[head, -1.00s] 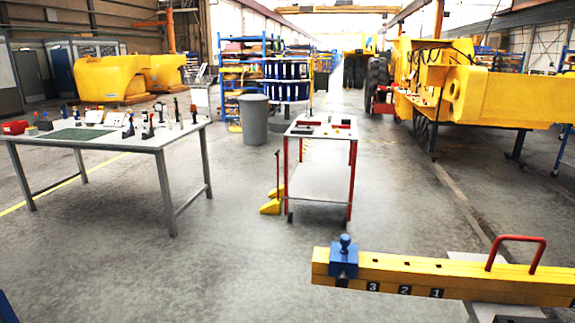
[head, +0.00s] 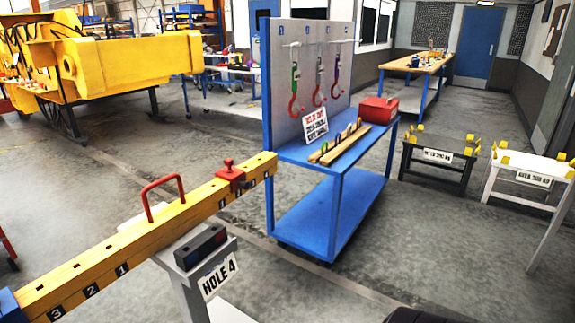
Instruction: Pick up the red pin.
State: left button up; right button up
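A yellow beam (head: 150,232) with numbered holes runs diagonally through the left half of the head view. A red block with a round-topped knob (head: 229,174) sits on the beam near its right end. I cannot tell whether this knob is the red pin; I make out no separate red pin. A red loop handle (head: 161,197) stands up from the beam. A blue block (head: 9,306) shows at the beam's near left end, cut off by the frame. Neither of my grippers is in view.
A stand with a "HOLE 4" sign (head: 218,281) and a dark box (head: 201,247) is below the beam. A blue trolley (head: 360,163) with hanging hooks and a red box (head: 378,110) stands behind. Black (head: 437,161) and white (head: 530,168) trestles are right.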

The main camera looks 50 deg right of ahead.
aim_at(229, 163)
jog(key=z, duration=1.35)
